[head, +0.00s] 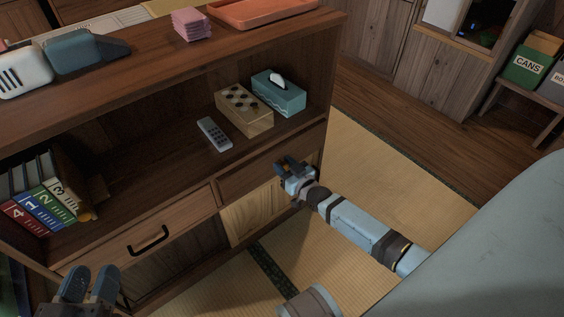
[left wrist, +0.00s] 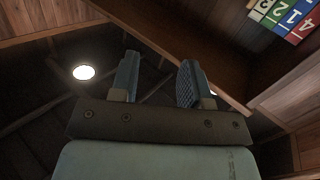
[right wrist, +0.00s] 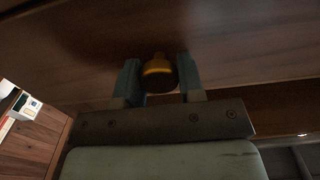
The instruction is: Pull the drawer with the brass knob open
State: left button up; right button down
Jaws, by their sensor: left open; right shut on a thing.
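The drawer with the brass knob is the right one of two below the open shelf; its wooden front (head: 238,181) shows left of my right gripper (head: 289,168). It looks about flush with the cabinet, with no clear gap. The brass knob (right wrist: 158,68) sits between the fingers in the right wrist view, and my right gripper is shut on it. In the head view the gripper mostly hides the knob. My left gripper (head: 91,283) is open and empty at the lower left, in front of the cabinet; its spread fingers show in the left wrist view (left wrist: 160,82).
The left drawer (head: 185,219) has a black bar handle (head: 149,241). Tatami floor (head: 375,170) is clear right of the cabinet.

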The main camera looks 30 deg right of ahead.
jog(key=s, duration=0.1)
jog(key=s+p, duration=0.2)
jog(key=shift+s+d+r, duration=0.15)
jog(key=shift+r, duration=0.1)
pick_arm(q)
notch_tip(320, 180, up, 8)
jog(key=n+t+p, duration=0.2)
jog(key=p, duration=0.4)
jog(key=shift+s+a+t+y+p, duration=0.3)
jog(key=shift+s+a+y+p, duration=0.1)
jog(key=shift+s, duration=0.05)
pick_arm(e)
jog(key=s+d, duration=0.1)
jog(key=s, duration=1.2)
jog(key=shift+s+f, duration=0.25)
jog(key=shift+s, duration=0.15)
pick_arm(q)
jog(key=shift+f, duration=0.1)
pick_arm(e)
jog(key=c, duration=0.8)
grip_release()
jog(key=shift+o, duration=0.2)
